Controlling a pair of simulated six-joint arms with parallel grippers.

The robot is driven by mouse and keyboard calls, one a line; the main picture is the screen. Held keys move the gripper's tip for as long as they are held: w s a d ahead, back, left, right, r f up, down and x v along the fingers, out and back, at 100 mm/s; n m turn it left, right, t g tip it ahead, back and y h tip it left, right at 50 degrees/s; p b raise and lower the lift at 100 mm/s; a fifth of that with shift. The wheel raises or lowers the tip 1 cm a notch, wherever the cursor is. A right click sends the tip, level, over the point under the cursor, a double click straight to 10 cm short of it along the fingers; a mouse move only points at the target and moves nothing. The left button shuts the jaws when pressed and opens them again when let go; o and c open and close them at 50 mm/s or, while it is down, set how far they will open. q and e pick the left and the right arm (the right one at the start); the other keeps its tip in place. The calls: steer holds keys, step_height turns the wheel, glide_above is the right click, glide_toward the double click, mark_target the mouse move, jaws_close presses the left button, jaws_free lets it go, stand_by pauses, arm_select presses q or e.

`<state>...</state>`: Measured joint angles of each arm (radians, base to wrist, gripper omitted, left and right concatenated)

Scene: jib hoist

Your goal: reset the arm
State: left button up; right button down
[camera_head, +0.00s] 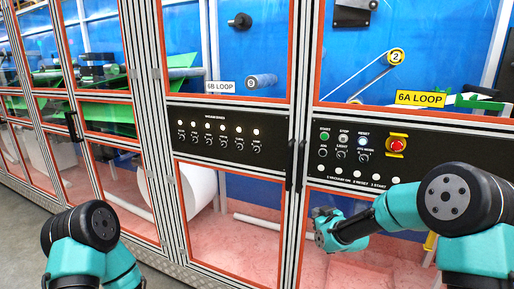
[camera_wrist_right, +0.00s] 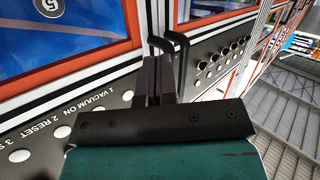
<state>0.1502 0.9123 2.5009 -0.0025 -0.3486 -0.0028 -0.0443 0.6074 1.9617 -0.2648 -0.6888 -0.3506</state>
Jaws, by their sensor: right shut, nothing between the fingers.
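My right gripper (camera_head: 326,229) is shut and empty, just below and left of the 6A LOOP control panel (camera_head: 376,176). Its closed dark fingers (camera_wrist_right: 160,78) also show in the right wrist view. The panel's upper row has a green START button (camera_head: 324,136), a STOP button (camera_head: 343,138), a lit blue-white RESET button (camera_head: 363,141) and a red emergency stop (camera_head: 397,145) on yellow. The gripper is apart from these buttons. My left arm shows at the lower left, but its gripper is out of view.
A second black panel (camera_head: 227,136) with several lit white buttons and knobs is to the left, under the 6B LOOP label (camera_head: 220,87). Black door handles (camera_head: 295,165) stick out between the panels. Clear framed doors line the machine, with a white roll (camera_head: 190,189) behind one.

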steer(key=s+f+m+g, duration=0.1)
steer(key=s+f+g, duration=0.1)
steer(key=s+f, duration=0.35)
steer(key=s+f+m+g, duration=0.1)
steer(key=s+f+g, duration=0.1)
steer(key=f, duration=0.7)
steer(key=s+f+m+g, duration=0.1)
steer(key=s+f+g, duration=0.2)
steer(key=s+f, duration=0.3)
steer(key=s+f+m+g, duration=0.2)
steer(key=s+f, duration=0.4)
steer(key=s, duration=0.8)
steer(key=s+f+m+g+h, duration=0.1)
steer(key=s+f+m+g, duration=0.1)
steer(key=s+f+g, duration=0.2)
steer(key=s+f, duration=0.3)
steer(key=s, duration=0.4)
steer(key=shift+g, duration=0.4)
